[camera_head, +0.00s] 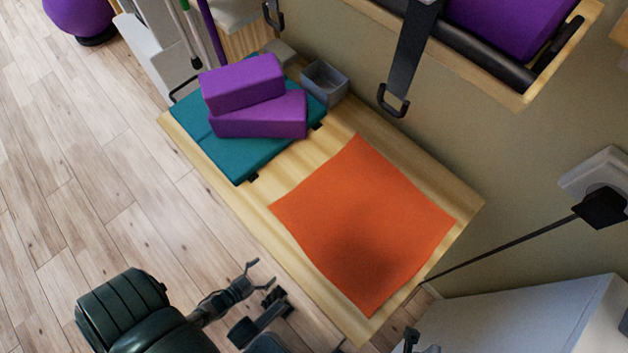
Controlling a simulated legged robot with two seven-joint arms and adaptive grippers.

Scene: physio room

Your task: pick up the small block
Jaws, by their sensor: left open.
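Two purple blocks lie stacked on a folded teal mat (240,172) at the left end of a wooden bench. The upper purple block (243,84) rests on the lower purple block (262,117), which is turned at an angle to it. A smaller grey block-like piece (281,52) sits behind them near the wall, partly hidden. I cannot tell which one is the small block. My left gripper (262,275) is open and empty at the bottom, in front of the bench edge and well apart from the blocks. Dark tips at the bottom edge seem to be my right gripper (418,343), mostly cut off.
An orange cloth (365,220) covers much of the wooden bench (313,155). An open grey bin (324,84) stands by the wall. A black strap (410,60) hangs from a wooden shelf (520,85) above. A white cabinet (530,315) stands at lower right. The floor at left is clear.

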